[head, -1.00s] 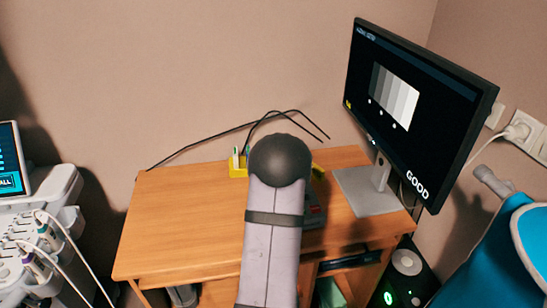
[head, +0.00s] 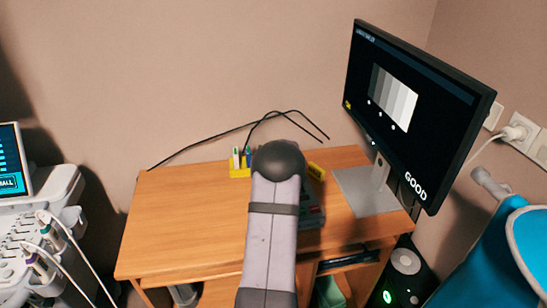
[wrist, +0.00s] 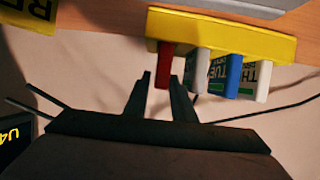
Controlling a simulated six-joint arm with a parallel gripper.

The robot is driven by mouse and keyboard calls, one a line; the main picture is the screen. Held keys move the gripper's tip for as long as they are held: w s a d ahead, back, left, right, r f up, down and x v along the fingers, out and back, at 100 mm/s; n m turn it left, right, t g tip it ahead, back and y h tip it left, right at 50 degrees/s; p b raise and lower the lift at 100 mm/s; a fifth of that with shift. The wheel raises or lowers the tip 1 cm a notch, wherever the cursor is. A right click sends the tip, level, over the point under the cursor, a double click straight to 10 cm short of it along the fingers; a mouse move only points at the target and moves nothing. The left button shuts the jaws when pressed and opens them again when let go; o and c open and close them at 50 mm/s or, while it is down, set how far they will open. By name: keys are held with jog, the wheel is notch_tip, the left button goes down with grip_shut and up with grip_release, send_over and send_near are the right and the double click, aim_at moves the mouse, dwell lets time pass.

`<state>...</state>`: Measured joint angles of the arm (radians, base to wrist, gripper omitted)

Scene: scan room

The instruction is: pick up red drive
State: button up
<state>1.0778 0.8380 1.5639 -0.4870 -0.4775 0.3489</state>
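The red drive (wrist: 164,66) stands at the left end of a row in the yellow holder (wrist: 225,35) in the wrist view. My gripper (wrist: 161,78) is open, with its two dark fingertips at either side of the drive's free end. A gap shows between the left finger and the drive; the right finger is very close to it, and I cannot tell whether they touch. In the head view the yellow holder (head: 238,173) is at the back of the desk, partly behind my arm. The red drive and my gripper are hidden there.
White (wrist: 195,70), blue (wrist: 233,76) and another white drive (wrist: 263,80) stand right of the red one. Black cables (head: 215,139) lie behind the holder. A monitor (head: 415,110) stands on the desk's right. The desk's left part (head: 175,220) is clear.

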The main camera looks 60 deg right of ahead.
grip_shut()
